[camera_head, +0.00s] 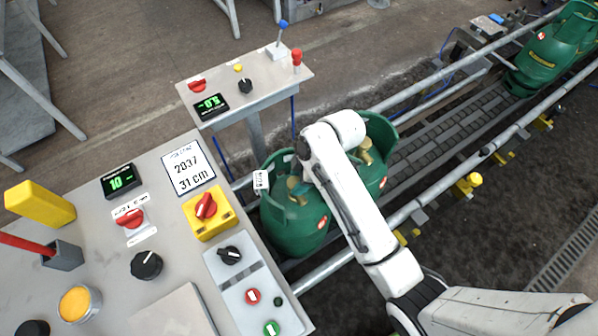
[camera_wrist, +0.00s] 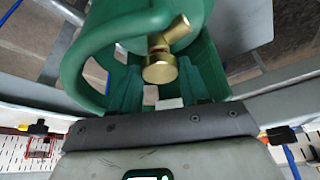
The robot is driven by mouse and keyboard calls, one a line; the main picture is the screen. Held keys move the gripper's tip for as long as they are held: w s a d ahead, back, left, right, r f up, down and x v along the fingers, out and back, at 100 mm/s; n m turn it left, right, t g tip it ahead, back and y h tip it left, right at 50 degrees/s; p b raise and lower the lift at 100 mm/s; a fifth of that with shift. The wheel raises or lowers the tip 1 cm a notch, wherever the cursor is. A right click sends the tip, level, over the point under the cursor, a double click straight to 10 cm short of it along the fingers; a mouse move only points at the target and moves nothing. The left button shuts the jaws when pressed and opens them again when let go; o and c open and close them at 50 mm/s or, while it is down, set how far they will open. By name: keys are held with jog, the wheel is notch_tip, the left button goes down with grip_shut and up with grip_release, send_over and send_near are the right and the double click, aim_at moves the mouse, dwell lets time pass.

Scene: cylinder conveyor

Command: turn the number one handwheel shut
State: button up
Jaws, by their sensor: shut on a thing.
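A green gas cylinder (camera_head: 292,232) with a collar stands upright on the conveyor beside the console. My arm reaches over it from the right, and my gripper (camera_head: 300,187) is down inside its collar. In the wrist view my gripper (camera_wrist: 160,88) has its two teal fingers on either side of a round brass handwheel (camera_wrist: 159,69), shut on it. A brass valve body slants up behind the handwheel. The collar (camera_wrist: 95,50) curves round at the left and top. In the head view the handwheel is mostly hidden by my gripper. No number on it is readable.
A second green cylinder (camera_head: 381,135) with a brass valve (camera_head: 365,157) stands just behind my arm. Another cylinder (camera_head: 553,50) is far right. Conveyor rails (camera_head: 445,85) run between them. A console (camera_head: 180,255) with switches and a small panel (camera_head: 245,85) stand left.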

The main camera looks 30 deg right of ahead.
jog(key=m+p, duration=0.1)
jog(key=m, duration=0.1)
jog(key=m+t+h+p, duration=0.1)
jog(key=m+p, duration=0.1)
jog(key=shift+s+a+r+m, duration=0.2)
jog(key=shift+m, duration=0.1)
jog(key=m+p, duration=0.1)
jog(key=m+t+h+p, duration=0.1)
jog(key=m, duration=0.1)
jog(key=shift+s+a+m, duration=0.1)
jog(key=shift+a+m, duration=0.05)
jog(key=shift+m, duration=0.15)
jog(key=m+h+p, duration=0.1)
jog(key=m, duration=0.2)
jog(key=shift+a+f+m+h+p, duration=0.15)
jog(key=shift+m+h+p, duration=0.15)
jog(key=shift+h+p, duration=0.1)
jog(key=shift+a+m+h, duration=0.15)
jog(key=shift+m+h, duration=0.45)
jog(key=shift+m, duration=1.1)
jog(key=o, duration=1.1)
jog(key=shift+c, duration=0.2)
jog(key=v, duration=1)
jog(key=shift+s+r, duration=0.15)
jog(key=shift+r, duration=0.15)
